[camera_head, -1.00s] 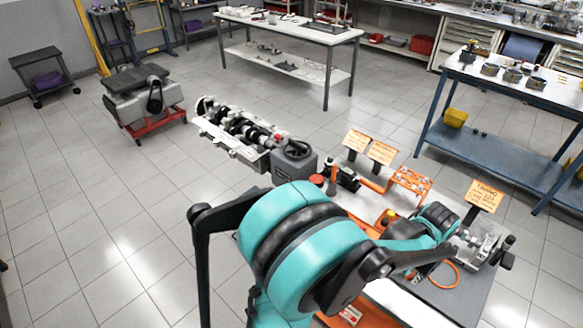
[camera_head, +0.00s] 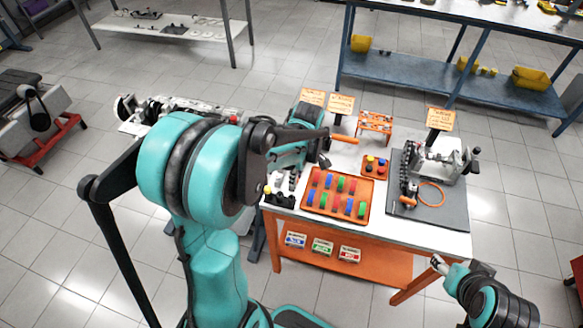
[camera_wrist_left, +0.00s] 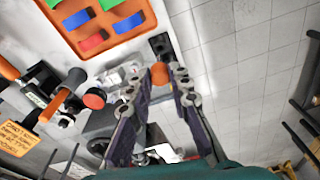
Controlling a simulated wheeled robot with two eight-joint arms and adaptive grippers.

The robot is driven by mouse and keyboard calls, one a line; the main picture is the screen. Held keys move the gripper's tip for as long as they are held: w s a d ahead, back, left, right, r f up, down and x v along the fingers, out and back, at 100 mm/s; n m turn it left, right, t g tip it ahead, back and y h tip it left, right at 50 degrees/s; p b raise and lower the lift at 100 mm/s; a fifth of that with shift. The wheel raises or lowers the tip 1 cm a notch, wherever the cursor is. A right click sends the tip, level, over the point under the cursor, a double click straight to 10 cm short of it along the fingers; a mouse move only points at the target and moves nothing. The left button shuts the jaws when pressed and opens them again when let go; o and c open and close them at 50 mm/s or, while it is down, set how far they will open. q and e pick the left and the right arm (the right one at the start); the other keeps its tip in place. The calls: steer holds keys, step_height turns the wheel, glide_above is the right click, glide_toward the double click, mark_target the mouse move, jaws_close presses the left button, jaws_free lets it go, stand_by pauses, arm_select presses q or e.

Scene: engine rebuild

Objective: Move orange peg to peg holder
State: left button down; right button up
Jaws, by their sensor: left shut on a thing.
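My left gripper (camera_head: 290,180) hangs over the left end of the white workbench top (camera_head: 388,230), beside the tray. In the left wrist view its fingers (camera_wrist_left: 170,80) are closed on the orange peg (camera_wrist_left: 176,68), which shows as a rounded orange end between the tips. A small dark block (camera_wrist_left: 158,42), which may be the peg holder, is just beyond the fingertips by the tray's edge; I cannot tell whether the peg touches it. My right gripper (camera_head: 440,262) is at the lower right, in front of the bench; its jaw opening is too small to tell.
An orange tray (camera_head: 318,205) with coloured blocks lies near the bench's front.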

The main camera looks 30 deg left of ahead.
arm_select(q)
steer(key=shift+a+r+n, duration=0.2)
steer(key=shift+a+n, duration=0.1)
steer(key=shift+n, duration=0.4)
steer(key=shift+s+a+f+n, duration=0.1)
steer(key=shift+s+a+n, duration=0.05)
steer(key=shift+a+n, duration=0.2)
steer(key=shift+d+f+b, duration=0.15)
steer(key=shift+f+b, duration=0.45)
steer(key=shift+f, duration=0.2)
steer(key=shift+f+b, duration=1.55)
steer(key=shift+f, duration=0.55)
steer(key=shift+f+b, duration=1.9)
steer(key=shift+f, duration=0.25)
steer(key=c, duration=1.6)
jaws_free()
steer(key=shift+c, duration=0.2)
steer(key=shift+r, duration=0.2)
